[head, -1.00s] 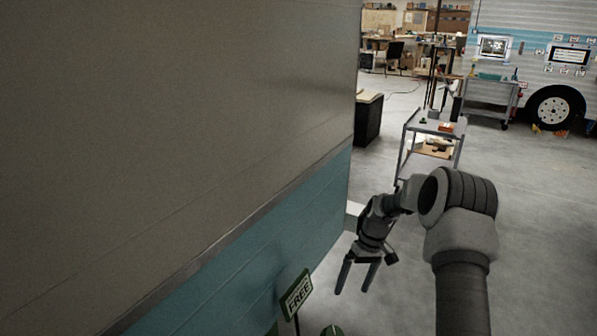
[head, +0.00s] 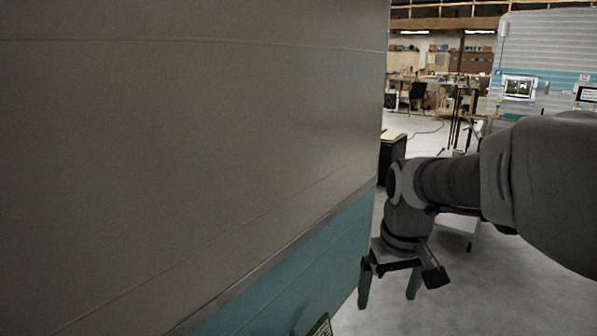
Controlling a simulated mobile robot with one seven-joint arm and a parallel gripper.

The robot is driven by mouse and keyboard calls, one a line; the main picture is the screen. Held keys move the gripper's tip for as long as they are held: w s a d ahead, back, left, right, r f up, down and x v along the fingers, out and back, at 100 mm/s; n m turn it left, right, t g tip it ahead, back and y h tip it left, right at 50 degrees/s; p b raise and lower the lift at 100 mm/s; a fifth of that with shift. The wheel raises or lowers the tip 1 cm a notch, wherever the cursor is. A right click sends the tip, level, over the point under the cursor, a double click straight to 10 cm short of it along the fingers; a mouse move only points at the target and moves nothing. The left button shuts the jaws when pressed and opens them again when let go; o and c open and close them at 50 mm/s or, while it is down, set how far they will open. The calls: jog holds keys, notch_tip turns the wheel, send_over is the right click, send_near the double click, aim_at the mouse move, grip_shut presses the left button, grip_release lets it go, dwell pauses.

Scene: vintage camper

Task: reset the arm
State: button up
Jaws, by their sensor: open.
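My gripper (head: 388,296) is open and empty, pointing down, close to the right edge of the beige and blue panelled wall (head: 190,130). My arm (head: 450,182) is bent and reaches in from the right side of the head view, with the wrist hanging below the forearm. A gap to the floor shows between the two fingers. I cannot tell whether the left finger touches the wall.
The wall fills the left of the view. Behind the arm are a dark cabinet (head: 392,160) and a partly hidden cart. Grey floor (head: 500,290) lies open at lower right.

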jog(key=s+a+r+m+t, duration=0.2)
jog(key=s+r+t, duration=0.1)
jog(key=s, duration=1.2)
notch_tip(320, 180, up, 18)
jog(key=p, duration=1.8)
jog(key=shift+s+d+r+p, duration=0.2)
jog(key=shift+d+r+p, duration=0.05)
jog(key=shift+p, duration=0.15)
